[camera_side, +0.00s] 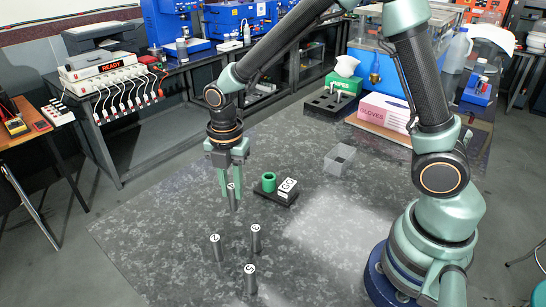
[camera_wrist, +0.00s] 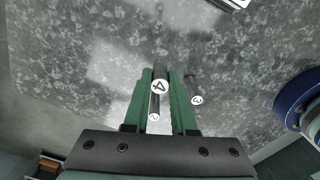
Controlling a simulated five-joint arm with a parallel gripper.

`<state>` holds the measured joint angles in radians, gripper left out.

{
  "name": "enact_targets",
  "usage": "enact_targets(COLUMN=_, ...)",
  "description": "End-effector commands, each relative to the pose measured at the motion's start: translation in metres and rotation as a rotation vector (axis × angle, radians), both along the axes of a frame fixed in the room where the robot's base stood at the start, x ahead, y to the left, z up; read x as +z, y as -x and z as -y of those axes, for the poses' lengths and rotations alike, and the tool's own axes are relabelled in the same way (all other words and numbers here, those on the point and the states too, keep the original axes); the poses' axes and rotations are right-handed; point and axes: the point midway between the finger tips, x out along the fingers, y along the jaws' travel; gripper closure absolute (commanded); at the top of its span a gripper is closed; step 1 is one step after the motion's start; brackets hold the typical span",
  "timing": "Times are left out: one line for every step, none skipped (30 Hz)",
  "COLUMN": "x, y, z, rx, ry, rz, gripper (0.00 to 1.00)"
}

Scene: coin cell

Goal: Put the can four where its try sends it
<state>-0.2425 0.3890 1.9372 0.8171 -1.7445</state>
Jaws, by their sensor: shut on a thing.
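My gripper (camera_side: 231,187) has green fingers and is shut on the can four (camera_wrist: 160,86), a slim dark cylinder with a white top marked 4. The can is upright between the fingertips in the side view (camera_side: 234,203); I cannot tell whether its foot touches the table. A small black stand holds a green ring (camera_side: 269,181) and a white GO sign (camera_side: 288,187), just right of my gripper. In the side view, similar cans stand nearer the camera: one at left (camera_side: 217,250), one at right (camera_side: 256,241) and one in front (camera_side: 250,281).
A black tray with holes (camera_side: 327,104) is at the back, near a pink gloves box (camera_side: 384,111). A machine at the back left reads READY (camera_side: 108,67). The table's left part is clear.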

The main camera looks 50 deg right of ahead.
Motion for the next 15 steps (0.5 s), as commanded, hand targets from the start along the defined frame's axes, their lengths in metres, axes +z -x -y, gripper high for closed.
enact_targets(x=-0.006, y=0.000, z=0.000, rx=0.000, ry=0.001, rz=-0.002, gripper=1.00)
enact_targets(x=-0.009, y=0.000, z=0.000, rx=0.000, ry=0.001, rz=-0.002, gripper=1.00)
enact_targets(x=-0.011, y=0.000, z=0.000, rx=0.000, ry=0.000, rz=-0.001, gripper=1.00)
enact_targets(x=-0.012, y=0.000, z=0.000, rx=0.000, ry=0.000, rz=0.001, gripper=1.00)
enact_targets(x=-0.014, y=0.000, z=0.000, rx=0.000, ry=0.000, rz=0.001, gripper=1.00)
enact_targets(x=-0.018, y=0.000, z=0.000, rx=0.000, ry=0.000, rz=-0.001, gripper=1.00)
enact_targets(x=-0.021, y=0.000, z=0.000, rx=0.000, ry=0.001, rz=-0.002, gripper=1.00)
enact_targets(x=-0.026, y=0.000, z=0.000, rx=0.000, ry=0.001, rz=-0.002, gripper=1.00)
enact_targets(x=-0.032, y=0.000, z=0.000, rx=0.000, ry=0.000, rz=-0.003, gripper=1.00)
enact_targets(x=-0.036, y=0.000, z=0.000, rx=0.000, ry=0.000, rz=-0.003, gripper=1.00)
enact_targets(x=-0.040, y=0.000, z=0.000, rx=0.000, ry=0.001, rz=-0.002, gripper=1.00)
enact_targets(x=-0.044, y=0.000, z=0.000, rx=0.000, ry=0.001, rz=-0.002, gripper=1.00)
enact_targets(x=-0.047, y=0.000, z=0.000, rx=0.000, ry=0.000, rz=-0.001, gripper=1.00)
enact_targets(x=-0.049, y=0.000, z=0.000, rx=0.000, ry=0.000, rz=0.000, gripper=1.00)
enact_targets(x=-0.050, y=0.000, z=0.000, rx=0.000, ry=0.000, rz=0.000, gripper=1.00)
